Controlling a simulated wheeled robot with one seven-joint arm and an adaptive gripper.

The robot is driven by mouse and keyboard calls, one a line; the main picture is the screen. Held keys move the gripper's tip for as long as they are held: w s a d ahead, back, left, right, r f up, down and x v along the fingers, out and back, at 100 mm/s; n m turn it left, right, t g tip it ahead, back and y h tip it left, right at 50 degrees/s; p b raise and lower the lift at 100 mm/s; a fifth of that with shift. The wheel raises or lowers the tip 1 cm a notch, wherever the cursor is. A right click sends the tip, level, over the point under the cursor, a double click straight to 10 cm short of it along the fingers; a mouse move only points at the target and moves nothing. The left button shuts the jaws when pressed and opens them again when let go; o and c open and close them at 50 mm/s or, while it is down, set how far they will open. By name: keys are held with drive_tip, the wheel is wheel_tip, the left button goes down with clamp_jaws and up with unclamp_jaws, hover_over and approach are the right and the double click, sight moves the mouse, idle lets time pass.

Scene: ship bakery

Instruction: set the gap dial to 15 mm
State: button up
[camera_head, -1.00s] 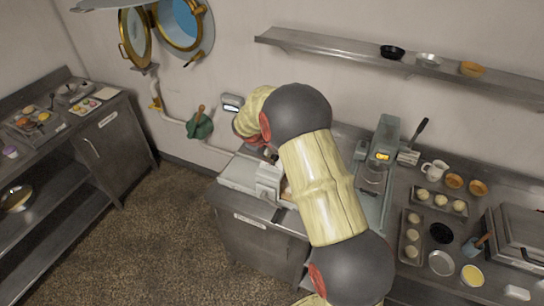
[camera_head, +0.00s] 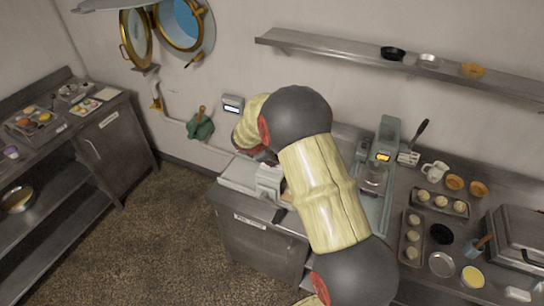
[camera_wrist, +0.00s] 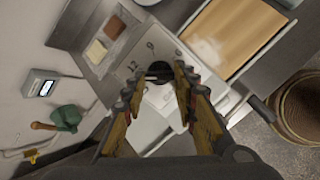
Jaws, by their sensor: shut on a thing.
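The gap dial is a black round knob (camera_wrist: 158,72) on the pale panel of a machine, seen in the wrist view. Printed numbers on the panel around it include 12 and 9. My gripper (camera_wrist: 161,78) has one finger on each side of the knob and is shut on it. The fingers cover part of the knob and panel, and I cannot read its setting. In the head view the pale machine (camera_head: 238,176) stands on the left end of the counter. My arm hides the dial and the gripper there.
A grey appliance with an orange display (camera_head: 383,156) stands right of my arm. Trays of dough balls (camera_head: 441,201) crowd the right counter. The floor at left is clear.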

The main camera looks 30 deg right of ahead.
drive_tip(key=n+p, duration=0.1)
drive_tip(key=n, duration=0.3)
drive_tip(key=shift+s+n+t, duration=0.1)
drive_tip(key=shift+n+t, duration=0.2)
drive_tip(key=shift+n, duration=0.1)
drive_tip(key=n+p, duration=0.1)
drive_tip(key=n, duration=0.3)
drive_tip(key=shift+s+t+p, duration=0.1)
drive_tip(key=shift+t+p, duration=0.2)
drive_tip(key=shift+n, duration=0.4)
drive_tip(key=o, duration=1.1)
drive_tip(key=shift+o, duration=0.3)
drive_tip(key=v, duration=1.2)
drive_tip(key=shift+d, duration=0.15)
